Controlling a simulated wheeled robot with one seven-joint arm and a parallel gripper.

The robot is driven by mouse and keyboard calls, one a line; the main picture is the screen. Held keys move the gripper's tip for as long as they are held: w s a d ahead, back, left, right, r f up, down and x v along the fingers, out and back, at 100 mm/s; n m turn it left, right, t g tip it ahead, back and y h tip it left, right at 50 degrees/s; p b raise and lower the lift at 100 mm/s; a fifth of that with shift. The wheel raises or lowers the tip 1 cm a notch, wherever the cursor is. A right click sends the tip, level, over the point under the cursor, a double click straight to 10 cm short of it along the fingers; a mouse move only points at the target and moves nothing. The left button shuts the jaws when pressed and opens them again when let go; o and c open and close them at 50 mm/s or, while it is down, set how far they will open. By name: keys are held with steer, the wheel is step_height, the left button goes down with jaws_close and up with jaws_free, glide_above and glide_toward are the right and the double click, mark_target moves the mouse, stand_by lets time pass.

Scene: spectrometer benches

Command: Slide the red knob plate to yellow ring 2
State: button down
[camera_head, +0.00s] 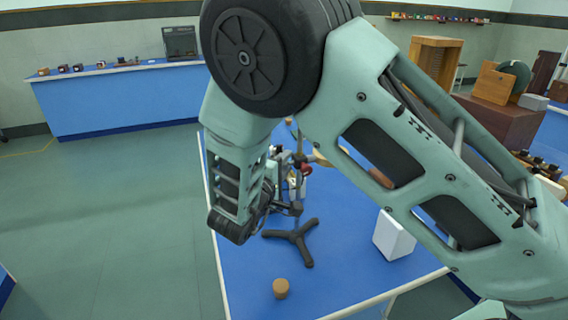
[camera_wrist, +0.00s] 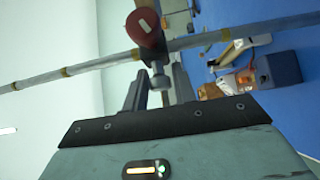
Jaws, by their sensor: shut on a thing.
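A thin pale rod (camera_wrist: 105,62) runs slantwise across the wrist view, with several yellow rings along it. The red knob plate (camera_wrist: 143,27) is on the rod, near its middle in that view. Its grey knob (camera_wrist: 158,77) points toward my gripper (camera_wrist: 156,84), whose two dark fingers stand on either side of it, shut on it. In the head view a bit of the red plate (camera_head: 306,169) shows beside my wrist. My arm hides much of the rod there. I cannot tell which ring is number 2.
A black three-legged stand base (camera_head: 294,240) is on the blue bench (camera_head: 335,285). A cork-coloured cylinder (camera_head: 281,288) and a white block (camera_head: 393,236) are also on it. Another blue bench (camera_head: 110,100) stands at the back left.

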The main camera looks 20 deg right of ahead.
step_height(320, 180, up, 2)
steer(key=shift+r+p, duration=0.2)
steer(key=shift+p, duration=0.45)
steer(key=shift+f, duration=0.1)
steer(key=c, duration=1.3)
jaws_free()
steer(key=b+v, duration=0.3)
steer(key=v, duration=1.4)
steer(key=shift+s+a+b, duration=0.15)
steer(key=shift+a+b, duration=0.05)
steer(key=shift+b, duration=0.2)
